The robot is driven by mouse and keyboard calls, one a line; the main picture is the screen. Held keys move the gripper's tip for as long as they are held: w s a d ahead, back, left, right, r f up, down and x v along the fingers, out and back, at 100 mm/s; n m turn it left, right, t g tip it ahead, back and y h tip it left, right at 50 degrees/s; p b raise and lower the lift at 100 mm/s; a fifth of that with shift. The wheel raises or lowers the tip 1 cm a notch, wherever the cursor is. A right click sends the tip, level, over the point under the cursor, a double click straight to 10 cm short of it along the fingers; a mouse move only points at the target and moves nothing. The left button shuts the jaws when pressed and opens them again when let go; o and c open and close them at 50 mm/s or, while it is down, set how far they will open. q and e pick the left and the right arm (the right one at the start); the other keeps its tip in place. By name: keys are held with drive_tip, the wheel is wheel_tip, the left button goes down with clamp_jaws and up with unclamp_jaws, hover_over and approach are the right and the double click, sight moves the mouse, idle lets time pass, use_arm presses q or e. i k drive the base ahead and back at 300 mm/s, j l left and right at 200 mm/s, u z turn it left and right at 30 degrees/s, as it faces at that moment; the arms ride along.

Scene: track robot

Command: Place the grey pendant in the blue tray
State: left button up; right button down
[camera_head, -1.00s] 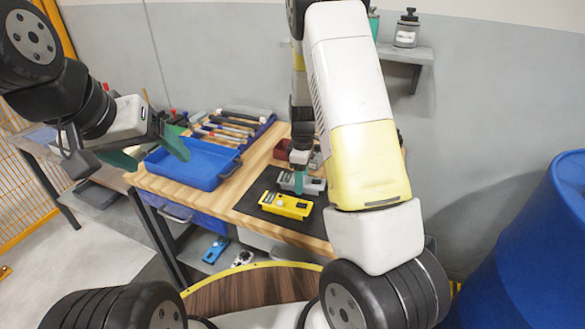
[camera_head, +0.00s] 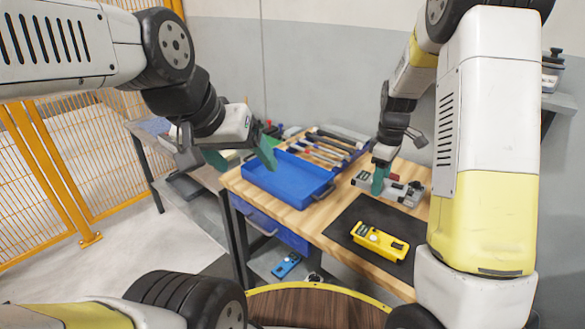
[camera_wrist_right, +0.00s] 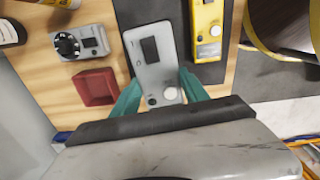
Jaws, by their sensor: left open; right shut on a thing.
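The grey pendant (camera_head: 402,192) is in my right gripper (camera_head: 381,181), whose green fingers are shut on it. It appears raised a little above the back of the dark mat. In the right wrist view the pendant (camera_wrist_right: 158,62), with a dark screen and a pale button, lies between the green fingers (camera_wrist_right: 160,96). The blue tray (camera_head: 283,194) lies on the wooden table, left of the right gripper; its visible floor is empty. My left gripper (camera_head: 240,160) is open and empty, by the left side of the tray.
A yellow pendant (camera_head: 380,243) lies on the dark mat (camera_head: 345,222). A red box (camera_wrist_right: 96,87) and a grey device with a knob (camera_wrist_right: 82,46) sit beside the grey pendant in the wrist view. Several tools (camera_head: 325,152) lie in a blue holder behind the tray.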

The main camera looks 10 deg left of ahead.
sight(286, 180)
drive_tip(key=i+j, duration=0.1)
drive_tip(key=j, duration=0.25)
drive_tip(key=i+j, duration=0.15)
drive_tip(key=j, duration=0.2)
drive_tip(key=i+j, duration=0.1)
drive_tip(key=j, duration=0.25)
drive_tip(key=i+j, duration=0.15)
drive_tip(key=j, duration=0.2)
